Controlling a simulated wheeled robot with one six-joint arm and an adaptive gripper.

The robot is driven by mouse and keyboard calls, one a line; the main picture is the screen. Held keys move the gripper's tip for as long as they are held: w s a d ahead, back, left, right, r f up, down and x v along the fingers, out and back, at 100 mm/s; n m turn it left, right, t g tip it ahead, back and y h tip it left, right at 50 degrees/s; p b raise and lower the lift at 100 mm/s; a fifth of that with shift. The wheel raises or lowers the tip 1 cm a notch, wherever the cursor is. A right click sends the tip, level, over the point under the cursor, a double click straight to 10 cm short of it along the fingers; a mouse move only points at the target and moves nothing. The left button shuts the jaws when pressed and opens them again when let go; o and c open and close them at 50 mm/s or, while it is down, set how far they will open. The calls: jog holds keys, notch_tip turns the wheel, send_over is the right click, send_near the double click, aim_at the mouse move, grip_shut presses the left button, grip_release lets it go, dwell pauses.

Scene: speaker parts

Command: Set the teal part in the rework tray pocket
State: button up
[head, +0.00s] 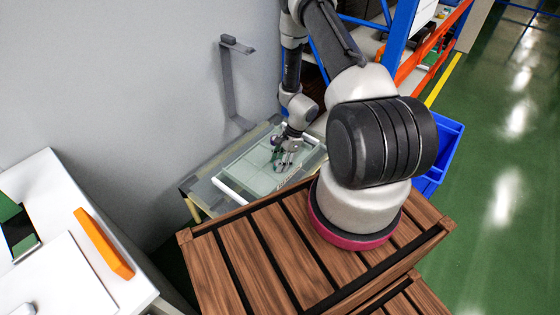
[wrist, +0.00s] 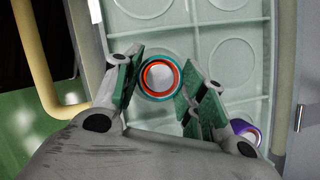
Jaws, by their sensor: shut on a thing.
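The teal part (wrist: 160,78) is a small round piece with a teal outer rim, an orange-red ring inside it and a pale centre. My gripper (wrist: 162,72) is shut on it, with a green-padded finger on each side. The pale, translucent rework tray (wrist: 188,27) lies beneath, with raised dividers and round recesses in its pockets. I cannot tell whether the part touches the pocket floor. In the head view my gripper (head: 287,158) is low over the tray (head: 237,180), and the part there is too small to make out.
A purple-rimmed round part (wrist: 246,132) sits to the right of my gripper, partly hidden by a finger. Tan tube rails (wrist: 40,60) run beside the tray. A blue bin (head: 440,155) stands right of my arm, and a grey wall rises behind the tray's left.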

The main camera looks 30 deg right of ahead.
jog(key=o, duration=1.3)
jog(key=v, duration=1.2)
